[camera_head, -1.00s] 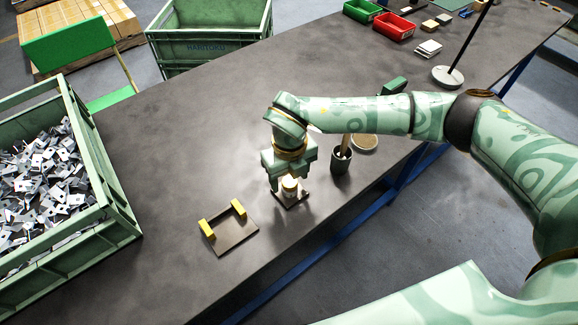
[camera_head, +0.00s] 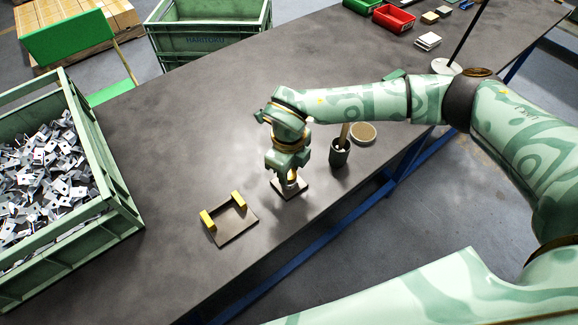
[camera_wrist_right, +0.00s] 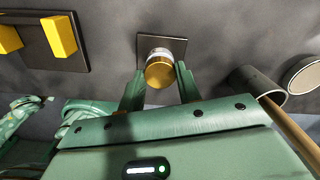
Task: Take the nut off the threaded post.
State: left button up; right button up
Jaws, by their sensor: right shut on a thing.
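A round brass-coloured nut (camera_wrist_right: 160,71) sits above a silver band of the post (camera_wrist_right: 159,53) in the right wrist view. The post stands upright on a small dark square plate (camera_wrist_right: 180,43) on the table. The plate also shows in the head view (camera_head: 302,187). My right gripper (camera_head: 289,185) points down over the plate, in the middle of the table's near part. In the wrist view its fingers (camera_wrist_right: 159,75) flank the nut, one on each side, and are shut on it. In the head view the gripper hides most of the nut and post. My left gripper is not in view.
A dark plate with two yellow blocks (camera_head: 236,225) lies to the left. A grey cup holding a wooden handle (camera_head: 339,154) and a round lid-like disc (camera_head: 364,134) stand close on the right. A green crate of metal parts (camera_head: 120,205) is at far left. The table's middle is clear.

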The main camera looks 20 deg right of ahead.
jog(key=n, duration=0.3)
jog(key=shift+r+n, duration=0.1)
jog(key=shift+n, duration=0.3)
jog(key=n, duration=0.3)
jog(key=shift+n+p, duration=0.3)
jog(key=shift+n, duration=0.1)
jog(key=n, duration=0.6)
jog(key=shift+n, duration=0.4)
jog(key=o, duration=1.1)
jog(key=shift+c, duration=0.2)
notch_tip(320, 180, up, 16)
jog(key=p, duration=0.3)
